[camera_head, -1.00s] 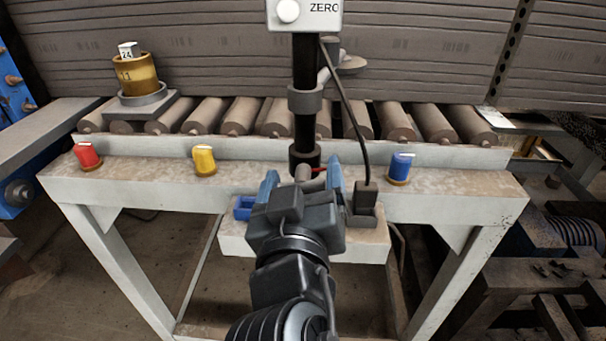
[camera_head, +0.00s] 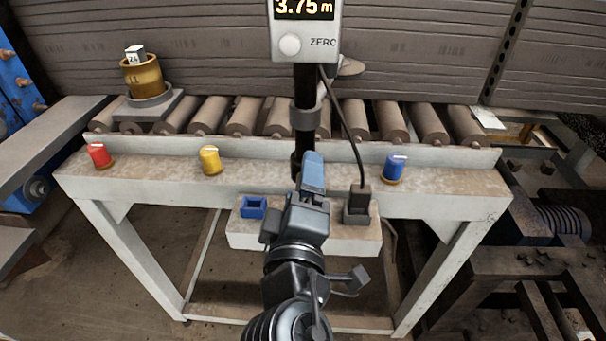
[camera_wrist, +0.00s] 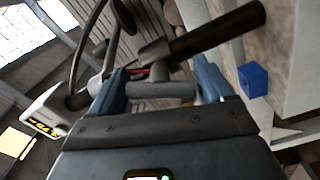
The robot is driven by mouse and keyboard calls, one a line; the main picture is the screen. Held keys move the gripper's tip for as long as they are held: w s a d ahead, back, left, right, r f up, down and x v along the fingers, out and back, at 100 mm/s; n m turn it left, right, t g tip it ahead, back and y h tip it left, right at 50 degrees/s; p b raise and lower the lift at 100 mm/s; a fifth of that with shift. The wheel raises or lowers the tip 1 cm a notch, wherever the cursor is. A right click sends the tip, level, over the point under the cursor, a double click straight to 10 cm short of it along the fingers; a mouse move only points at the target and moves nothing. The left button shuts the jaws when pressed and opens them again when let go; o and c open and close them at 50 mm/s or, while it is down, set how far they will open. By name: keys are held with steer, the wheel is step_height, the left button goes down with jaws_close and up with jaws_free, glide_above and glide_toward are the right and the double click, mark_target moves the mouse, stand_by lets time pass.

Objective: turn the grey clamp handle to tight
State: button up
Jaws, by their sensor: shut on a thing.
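The grey clamp handle (camera_wrist: 150,89) is a short bar on a stem at the black post (camera_wrist: 215,32). In the wrist view it lies between the two blue fingers of my gripper (camera_wrist: 163,86), which is shut on it. A small red mark shows beside the stem. In the head view my gripper (camera_head: 312,168) stands in front of the post (camera_head: 304,90), its fingers lined up one over the other. There the handle is hidden behind the fingers.
A display box (camera_head: 305,38) reading 3.75 m tops the post. A cable (camera_head: 346,130) runs down to a dark block (camera_head: 358,203) close right of my gripper. A blue holder (camera_head: 253,207) is at left. Red (camera_head: 99,156), yellow (camera_head: 210,160) and blue (camera_head: 394,169) knobs line the bench.

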steer(key=n+p, duration=0.1)
steer(key=n, duration=0.1)
steer(key=n+p, duration=0.1)
steer(key=n, duration=0.2)
steer(key=shift+s+a+f, duration=0.15)
steer(key=shift+a+f, duration=0.05)
steer(key=shift+f, duration=0.2)
steer(key=shift+f+n, duration=0.1)
steer(key=shift+n, duration=0.3)
steer(key=o, duration=0.8)
steer(key=shift+o, duration=0.3)
steer(key=shift+d+r, duration=0.1)
steer(key=shift+r, duration=0.2)
steer(key=s+b, duration=0.2)
steer(key=s, duration=0.5)
steer(key=shift+s, duration=0.35)
